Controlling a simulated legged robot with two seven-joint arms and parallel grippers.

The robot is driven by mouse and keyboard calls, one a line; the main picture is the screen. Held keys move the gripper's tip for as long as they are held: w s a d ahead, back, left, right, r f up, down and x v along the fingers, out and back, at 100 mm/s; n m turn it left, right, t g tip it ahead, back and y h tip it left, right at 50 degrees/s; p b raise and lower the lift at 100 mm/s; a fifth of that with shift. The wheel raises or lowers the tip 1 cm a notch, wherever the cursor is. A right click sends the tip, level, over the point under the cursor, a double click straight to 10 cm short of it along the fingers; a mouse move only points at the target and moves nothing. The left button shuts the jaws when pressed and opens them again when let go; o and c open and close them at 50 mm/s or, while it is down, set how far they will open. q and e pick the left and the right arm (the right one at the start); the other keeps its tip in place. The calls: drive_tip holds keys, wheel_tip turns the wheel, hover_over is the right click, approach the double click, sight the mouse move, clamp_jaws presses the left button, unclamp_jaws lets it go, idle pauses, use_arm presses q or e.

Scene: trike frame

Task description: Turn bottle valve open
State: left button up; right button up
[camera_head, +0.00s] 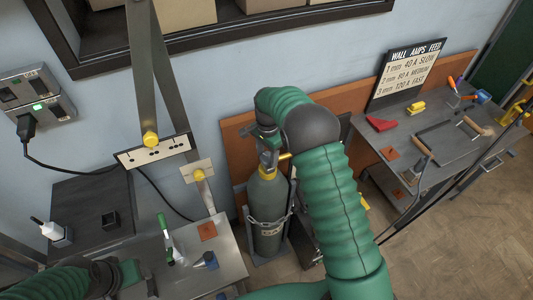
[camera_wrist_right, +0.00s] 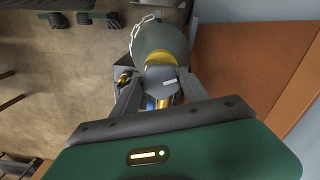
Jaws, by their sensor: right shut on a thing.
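The gas bottle (camera_head: 267,208) is a grey-green cylinder with a yellow collar, standing upright by the wall with a chain around it. My right gripper (camera_head: 268,148) reaches down over its top and is shut on the bottle valve. In the right wrist view the bottle (camera_wrist_right: 163,38) lies beyond the fingers, and the grey valve top (camera_wrist_right: 160,76) sits between the fingers of my right gripper (camera_wrist_right: 154,92). The palm hides part of the valve, so how far it is turned cannot be told. My left gripper (camera_head: 146,276) is low at the left, over the bench, its finger gap unclear.
A right-hand table (camera_head: 425,135) carries tools and a sign (camera_head: 408,73). An orange board (camera_head: 237,150) stands close behind the bottle. Floor at lower right is clear.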

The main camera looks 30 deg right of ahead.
drive_tip(key=n, duration=0.3)
drive_tip(key=n+p, duration=0.1)
drive_tip(key=shift+w+d+r+n, duration=0.25)
drive_tip(key=shift+r+n, duration=0.05)
drive_tip(key=shift+r, duration=0.05)
drive_tip(key=n+p, duration=0.1)
drive_tip(key=n, duration=0.2)
drive_tip(key=shift+n, duration=0.3)
drive_tip(key=n, duration=0.4)
drive_tip(key=n+p, duration=0.1)
drive_tip(key=n, duration=0.7)
drive_tip(key=shift+f+n+p, duration=0.1)
drive_tip(key=shift+n+p, duration=0.2)
drive_tip(key=shift+p, duration=0.05)
drive_tip(key=n, duration=0.3)
drive_tip(key=shift+n, duration=0.4)
drive_tip(key=n+p, duration=0.1)
drive_tip(key=n, duration=0.4)
drive_tip(key=shift+a, duration=0.1)
drive_tip(key=shift+f+n+p, duration=0.1)
drive_tip(key=shift+n+p, duration=0.2)
drive_tip(key=shift+n, duration=0.9)
